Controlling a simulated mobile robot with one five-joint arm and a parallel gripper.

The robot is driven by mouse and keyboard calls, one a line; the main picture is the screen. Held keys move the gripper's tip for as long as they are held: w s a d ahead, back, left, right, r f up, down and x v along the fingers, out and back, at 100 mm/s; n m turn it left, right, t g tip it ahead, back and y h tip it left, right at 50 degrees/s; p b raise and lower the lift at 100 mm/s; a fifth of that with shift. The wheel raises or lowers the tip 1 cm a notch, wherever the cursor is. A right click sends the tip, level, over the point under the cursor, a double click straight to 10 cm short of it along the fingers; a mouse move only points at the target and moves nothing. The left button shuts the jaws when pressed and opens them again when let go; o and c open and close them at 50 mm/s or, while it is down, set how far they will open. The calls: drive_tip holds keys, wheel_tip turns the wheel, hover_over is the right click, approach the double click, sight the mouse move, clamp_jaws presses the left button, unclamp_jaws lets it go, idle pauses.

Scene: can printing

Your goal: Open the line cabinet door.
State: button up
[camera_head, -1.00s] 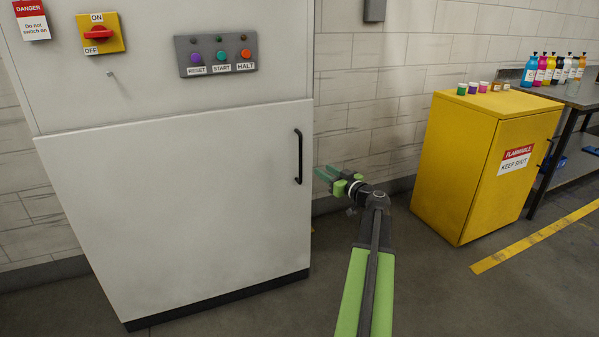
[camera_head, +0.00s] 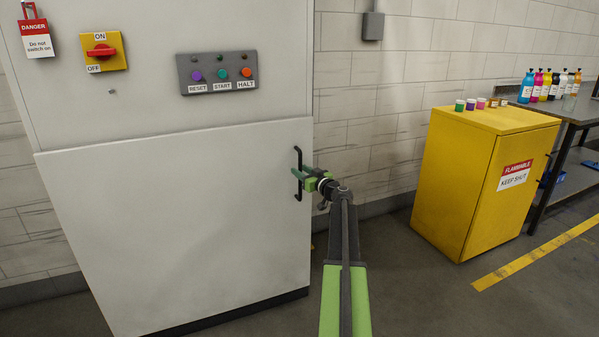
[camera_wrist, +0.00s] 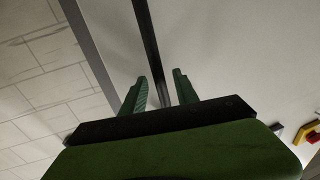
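The line cabinet is the large white one on the left, and its lower door (camera_head: 180,220) looks shut. A black vertical bar handle (camera_head: 299,172) is near the door's right edge. My gripper (camera_head: 297,174) is at the handle's middle height, its green fingers level. In the wrist view the handle (camera_wrist: 147,40) runs between the two fingers of my gripper (camera_wrist: 160,82). The fingers are apart, with a gap visible on both sides of the bar. Whether the fingertips touch the door face cannot be told.
A control panel (camera_head: 217,73), a red switch on a yellow plate (camera_head: 103,51) and a red danger tag (camera_head: 37,38) are on the cabinet above the door. A yellow flammables cabinet (camera_head: 465,180) stands to the right. Floor between is clear.

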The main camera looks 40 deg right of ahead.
drive_tip(key=shift+w, duration=0.5)
clamp_jaws()
idle(1.0)
